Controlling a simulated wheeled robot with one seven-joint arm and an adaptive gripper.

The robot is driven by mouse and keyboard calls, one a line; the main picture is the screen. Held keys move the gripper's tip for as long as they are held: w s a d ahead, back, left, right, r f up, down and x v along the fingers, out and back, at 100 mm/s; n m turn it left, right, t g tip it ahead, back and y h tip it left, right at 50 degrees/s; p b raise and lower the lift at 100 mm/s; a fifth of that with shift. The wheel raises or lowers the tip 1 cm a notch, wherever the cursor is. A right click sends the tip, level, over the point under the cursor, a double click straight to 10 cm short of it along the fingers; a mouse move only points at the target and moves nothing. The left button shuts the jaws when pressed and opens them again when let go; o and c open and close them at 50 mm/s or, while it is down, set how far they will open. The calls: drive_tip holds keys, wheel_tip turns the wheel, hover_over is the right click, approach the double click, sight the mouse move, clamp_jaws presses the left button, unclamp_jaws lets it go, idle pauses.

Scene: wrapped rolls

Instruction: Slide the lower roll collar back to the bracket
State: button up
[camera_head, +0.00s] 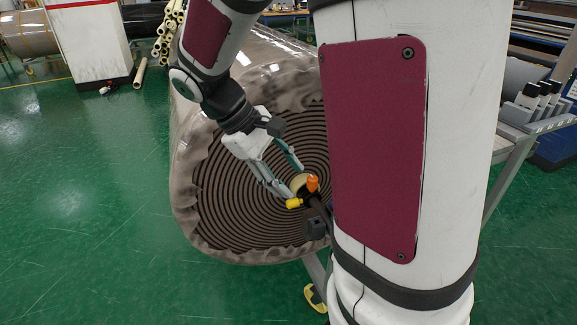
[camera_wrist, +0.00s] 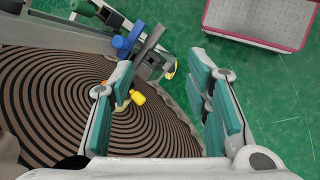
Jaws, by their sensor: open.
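A collar with an orange knob (camera_head: 312,184) and a yellow knob (camera_head: 293,203) sits at the core of the large wrapped roll (camera_head: 235,195), on a dark bar. In the wrist view the yellow knob (camera_wrist: 138,97) shows beside my left finger, which partly hides the orange one. My gripper (camera_head: 292,179) is open, its fingers close to the collar in the head view. In the wrist view my gripper (camera_wrist: 162,68) has its two fingers wide apart with nothing held between them. A dark block (camera_head: 316,228), possibly the bracket, is lower right of the collar, partly hidden by my arm.
A grey frame with a blue part (camera_wrist: 125,43) stands beside the roll in the wrist view. A metal stand (camera_head: 520,140) is at the right in the head view. Green floor is open at left.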

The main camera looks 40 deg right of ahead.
drive_tip(key=shift+s+a+r, duration=0.1)
drive_tip(key=shift+s+r, duration=0.2)
drive_tip(key=shift+r, duration=0.05)
drive_tip(key=shift+w+f, duration=0.1)
drive_tip(key=shift+f, duration=0.05)
drive_tip(key=c, duration=0.7)
drive_tip(key=w+d+f+m+t+y, duration=0.1)
drive_tip(key=w+d+f, duration=0.1)
drive_tip(key=f, duration=0.1)
drive_tip(key=w+d+f+m+t+y, duration=0.1)
drive_tip(key=w+d+f, duration=0.1)
drive_tip(key=f, duration=0.1)
drive_tip(key=w+d+f+m+t, duration=0.1)
drive_tip(key=w+d+f, duration=0.1)
drive_tip(key=w+f, duration=0.1)
drive_tip(key=shift+d+y, duration=0.25)
drive_tip(key=shift+y, duration=0.15)
clamp_jaws()
drive_tip(key=m+t+y, duration=0.1)
drive_tip(key=m+t, duration=0.3)
hover_over(304, 200)
drive_tip(key=w+a, duration=0.2)
wheel_tip(304, 200, down, 4)
drive_tip(key=b+x, duration=0.2)
drive_tip(key=x, duration=0.8)
drive_tip(key=shift+w, duration=0.25)
